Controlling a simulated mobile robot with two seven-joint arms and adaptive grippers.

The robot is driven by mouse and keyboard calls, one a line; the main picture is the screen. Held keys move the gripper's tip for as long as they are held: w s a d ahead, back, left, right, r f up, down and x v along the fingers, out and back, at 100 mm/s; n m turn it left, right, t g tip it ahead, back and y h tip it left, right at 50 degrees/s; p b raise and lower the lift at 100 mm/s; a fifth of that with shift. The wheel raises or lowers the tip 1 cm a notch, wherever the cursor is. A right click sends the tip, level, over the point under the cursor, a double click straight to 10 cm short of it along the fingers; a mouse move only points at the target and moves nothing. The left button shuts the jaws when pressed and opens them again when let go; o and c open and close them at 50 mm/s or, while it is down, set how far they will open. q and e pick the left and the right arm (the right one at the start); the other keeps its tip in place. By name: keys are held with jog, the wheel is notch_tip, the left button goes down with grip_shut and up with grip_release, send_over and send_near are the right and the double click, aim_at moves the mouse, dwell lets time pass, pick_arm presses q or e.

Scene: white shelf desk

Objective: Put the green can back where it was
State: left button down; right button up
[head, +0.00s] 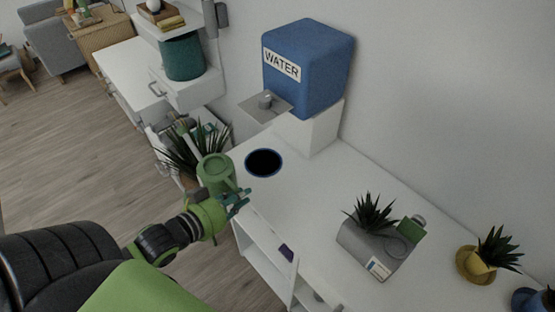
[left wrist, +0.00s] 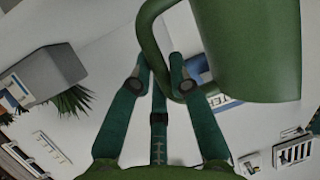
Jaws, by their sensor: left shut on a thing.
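The green can (head: 216,174) has a tall body and a loop handle. My left gripper (head: 235,201) is shut on it and holds it near the left edge of the white desk (head: 310,200). In the left wrist view the can (left wrist: 262,50) fills the upper right, with its handle between the fingertips of the gripper (left wrist: 160,78). The can appears roughly upright in the head view. Its underside is hidden. My right gripper is not in view.
A blue water dispenser (head: 310,75) stands at the desk's back, above a round black disc with a blue rim (head: 263,163). A grey planter (head: 372,245) and a yellow pot (head: 476,265) stand to the right. Behind the can, a plant (head: 188,158) stands beside a white drawer unit (head: 190,92).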

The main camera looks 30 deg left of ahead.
pick_arm(q)
jog(key=r+p+x, duration=0.1)
jog(key=x, duration=0.4)
jog(key=w+r+x, duration=0.1)
jog(key=x, duration=0.5)
jog(key=r+p+x, duration=0.1)
jog(key=x, duration=0.4)
jog(key=shift+w+d+r+p, duration=0.1)
jog(key=shift+w+r+p, duration=0.05)
jog(key=shift+w+p, duration=0.2)
jog(key=shift+f, duration=0.4)
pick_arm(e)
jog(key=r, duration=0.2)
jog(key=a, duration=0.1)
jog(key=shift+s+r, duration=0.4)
pick_arm(q)
jog(key=shift+f, duration=0.1)
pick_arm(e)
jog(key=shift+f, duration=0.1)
pick_arm(q)
jog(key=c, duration=1.2)
grip_release()
jog(key=shift+f, duration=0.1)
jog(key=shift+o, duration=0.2)
